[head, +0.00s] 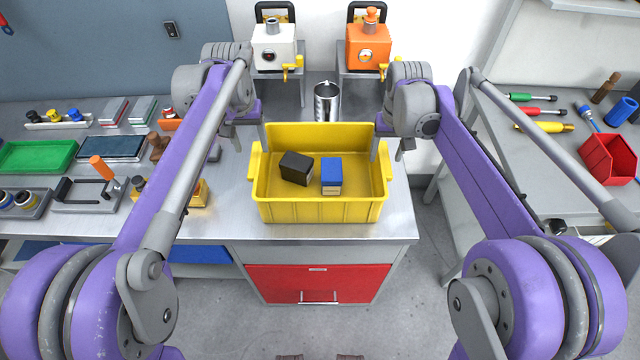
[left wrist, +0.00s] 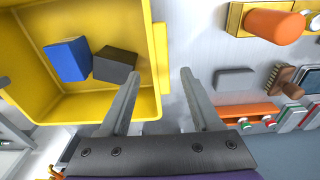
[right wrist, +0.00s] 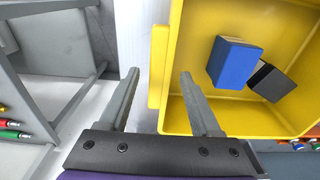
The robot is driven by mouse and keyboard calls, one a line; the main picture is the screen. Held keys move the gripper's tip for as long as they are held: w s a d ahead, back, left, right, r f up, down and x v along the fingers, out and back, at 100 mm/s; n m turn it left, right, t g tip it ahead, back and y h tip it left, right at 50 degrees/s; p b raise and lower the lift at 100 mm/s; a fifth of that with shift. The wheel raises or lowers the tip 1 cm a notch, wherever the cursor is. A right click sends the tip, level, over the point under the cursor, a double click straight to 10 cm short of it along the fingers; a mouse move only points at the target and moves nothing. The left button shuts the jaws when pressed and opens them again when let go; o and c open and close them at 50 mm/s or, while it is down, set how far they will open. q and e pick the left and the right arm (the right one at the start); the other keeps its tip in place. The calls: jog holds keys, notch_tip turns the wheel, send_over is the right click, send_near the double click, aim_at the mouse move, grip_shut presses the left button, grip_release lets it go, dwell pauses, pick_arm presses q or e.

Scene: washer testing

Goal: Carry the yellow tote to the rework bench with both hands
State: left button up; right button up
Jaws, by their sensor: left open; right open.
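The yellow tote (head: 320,211) stands on the steel bench near its right end. Inside it lie a black box (head: 296,168) and a blue-topped box (head: 331,176). My left gripper (left wrist: 158,90) is open at the tote's left side, with one finger over the tote's edge and the other outside it. The tote's left wall (left wrist: 160,55) shows between the fingers in the left wrist view. My right gripper (right wrist: 158,85) is open at the right side, with the tote's handle lip (right wrist: 158,65) between its fingers. I cannot tell whether any finger touches the tote.
A metal cup (head: 327,102) stands behind the tote. White (head: 274,45) and orange (head: 368,45) machines stand further back. A green tray (head: 38,156) and tools fill the bench's left. Another bench at right holds a red bin (head: 608,158). Floor shows between the benches.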

jog(key=shift+r, duration=0.35)
pick_arm(q)
notch_tip(320, 180, up, 6)
jog(key=shift+s+r, duration=0.2)
jog(key=shift+r, duration=0.05)
pick_arm(e)
notch_tip(320, 180, up, 11)
jog(key=shift+s+r, duration=0.15)
jog(key=shift+s, duration=0.25)
pick_arm(q)
jog(key=shift+s, duration=0.15)
pick_arm(e)
jog(key=shift+s, duration=0.15)
